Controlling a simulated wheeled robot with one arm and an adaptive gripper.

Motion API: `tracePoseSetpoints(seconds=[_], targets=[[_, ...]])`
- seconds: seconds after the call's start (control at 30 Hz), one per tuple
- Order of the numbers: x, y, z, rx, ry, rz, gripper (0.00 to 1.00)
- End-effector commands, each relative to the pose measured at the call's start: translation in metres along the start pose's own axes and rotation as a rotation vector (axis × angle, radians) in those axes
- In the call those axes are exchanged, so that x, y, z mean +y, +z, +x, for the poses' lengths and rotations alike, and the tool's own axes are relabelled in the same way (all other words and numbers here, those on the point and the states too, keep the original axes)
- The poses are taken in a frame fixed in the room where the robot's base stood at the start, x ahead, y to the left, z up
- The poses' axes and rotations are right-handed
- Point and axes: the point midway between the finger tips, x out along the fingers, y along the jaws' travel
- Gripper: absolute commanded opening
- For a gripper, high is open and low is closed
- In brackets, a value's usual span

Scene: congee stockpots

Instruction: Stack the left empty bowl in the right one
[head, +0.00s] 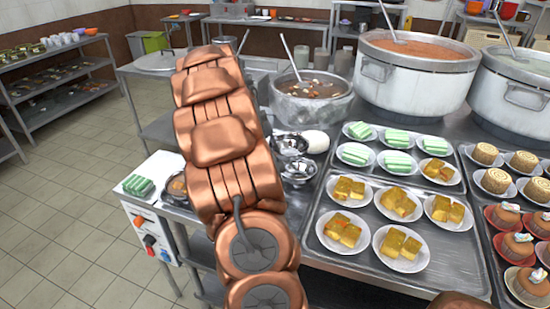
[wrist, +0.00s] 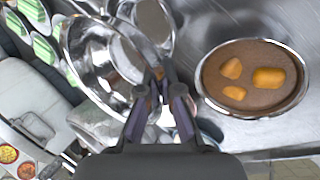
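An empty shiny steel bowl (wrist: 88,62) fills the left middle of the wrist view; it also shows in the head view (head: 291,144). My gripper (wrist: 163,78) is at its right rim, with the fingertips nearly together and the rim between them. The bowl looks nearer the camera than the counter. A second empty steel bowl (wrist: 153,18) is partly overlapped by it in the wrist view; it stands on the counter in the head view (head: 299,171). In the head view my arm hides the gripper.
A steel bowl of brown soup with orange pieces (wrist: 250,78) stands close by, to the right in the wrist view. A white rounded object (head: 316,141) sits beside the empty bowls. Trays of pastries (head: 385,258) fill the counter's right; large pots (head: 415,82) stand behind.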

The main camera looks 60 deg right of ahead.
Motion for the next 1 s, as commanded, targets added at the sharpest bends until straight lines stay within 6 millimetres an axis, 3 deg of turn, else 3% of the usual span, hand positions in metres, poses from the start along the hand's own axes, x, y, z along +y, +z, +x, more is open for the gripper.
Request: tracePoseSetpoints(seconds=[0.23,0.53,0.77,1.0], targets=[[0.004,-0.007,0.003,-0.001,0.0,0.0,0.0],[-0.012,-0.005,0.032,-0.003,0.0,-0.002,0.0],[-0.013,-0.006,0.035,0.0,-0.001,-0.001,0.0],[-0.013,-0.006,0.034,0.0,-0.001,0.0,0.27]])
